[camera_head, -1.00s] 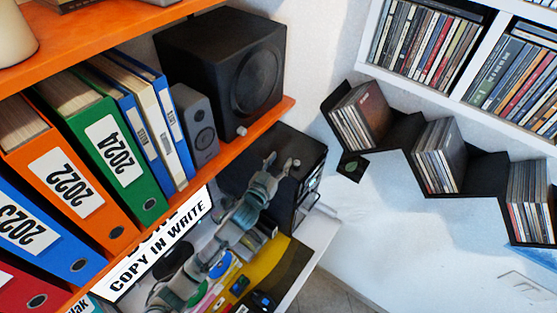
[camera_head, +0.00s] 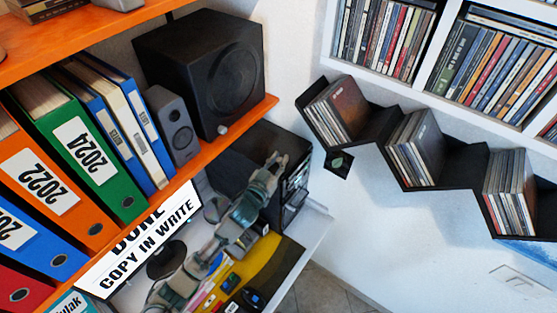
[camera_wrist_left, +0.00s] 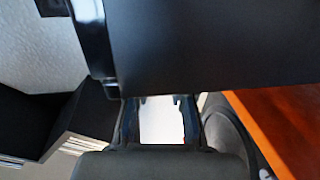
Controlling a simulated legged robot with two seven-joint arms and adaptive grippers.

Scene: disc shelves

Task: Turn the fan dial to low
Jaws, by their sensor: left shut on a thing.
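A black computer tower (camera_head: 262,137) stands on the desk under the orange shelf, its front panel facing right. My left gripper (camera_head: 277,159) is at the upper front edge of this tower. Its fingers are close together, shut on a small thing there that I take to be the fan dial. The dial itself is hidden, so its setting cannot be read. In the left wrist view, the fingers (camera_wrist_left: 160,105) reach up to the edge of a large dark surface (camera_wrist_left: 210,45). My right gripper is not in view.
The orange shelf (camera_head: 262,111) carries a black speaker (camera_head: 170,60), a smaller grey speaker (camera_head: 170,125) and several binders, above and left of my arm. A zigzag black disc shelf (camera_head: 462,170) hangs on the wall to the right. A monitor (camera_head: 150,235) stands below the binders.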

